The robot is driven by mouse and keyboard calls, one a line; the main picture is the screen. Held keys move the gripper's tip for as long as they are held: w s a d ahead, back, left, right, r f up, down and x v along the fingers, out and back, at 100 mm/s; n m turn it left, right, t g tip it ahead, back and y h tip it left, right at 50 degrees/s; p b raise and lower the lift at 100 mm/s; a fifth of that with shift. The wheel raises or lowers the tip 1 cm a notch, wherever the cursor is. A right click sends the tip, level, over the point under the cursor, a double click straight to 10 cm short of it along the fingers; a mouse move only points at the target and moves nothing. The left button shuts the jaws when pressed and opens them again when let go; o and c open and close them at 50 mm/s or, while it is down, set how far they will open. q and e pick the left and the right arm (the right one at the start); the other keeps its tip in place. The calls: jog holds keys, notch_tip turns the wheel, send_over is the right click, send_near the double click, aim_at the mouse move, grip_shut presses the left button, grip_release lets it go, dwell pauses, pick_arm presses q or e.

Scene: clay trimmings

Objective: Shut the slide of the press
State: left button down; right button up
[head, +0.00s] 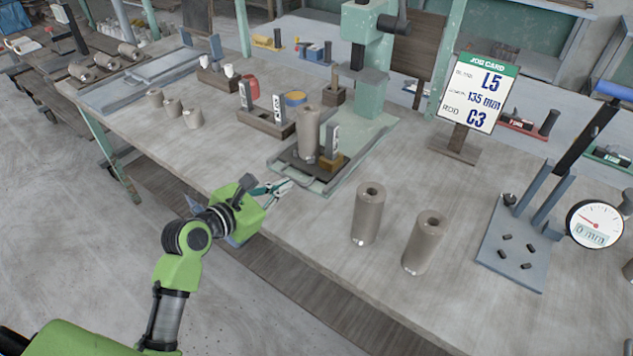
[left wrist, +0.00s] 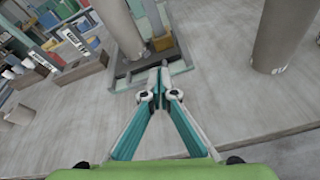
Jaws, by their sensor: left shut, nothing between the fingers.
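The green press (head: 372,60) stands on the workbench (head: 230,160) at the upper middle of the head view. In front of its base a dark slide (head: 294,163) lies out on a grey framed bed (head: 325,190). My left gripper (head: 283,186) is shut and empty at the slide's front end. In the left wrist view its fingertips (left wrist: 161,68) overlap the slide's near edge; I cannot tell whether they touch. My right gripper is not in view.
Two clay cylinders (head: 368,213) (head: 424,242) stand to the right of the bed. A wooden rack (head: 266,124) and small clay pieces (head: 173,107) lie to the left. A job card (head: 478,93) and a dial gauge stand (head: 515,245) are at the right.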

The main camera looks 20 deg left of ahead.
pick_arm(q)
jog(key=n, duration=0.1)
jog(key=f+n, duration=0.1)
jog(key=n, duration=0.1)
jog(key=shift+s+f, duration=0.15)
jog(key=shift+s, duration=0.25)
send_near(323, 165)
jog(key=x, duration=0.5)
jog(key=shift+a+f, duration=0.1)
jog(key=shift+f, duration=0.25)
jog(key=shift+x, duration=0.8)
jog(key=shift+r, duration=0.15)
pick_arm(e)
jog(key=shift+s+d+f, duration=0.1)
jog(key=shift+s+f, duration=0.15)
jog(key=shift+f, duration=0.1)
pick_arm(q)
jog(key=shift+w+r, duration=0.1)
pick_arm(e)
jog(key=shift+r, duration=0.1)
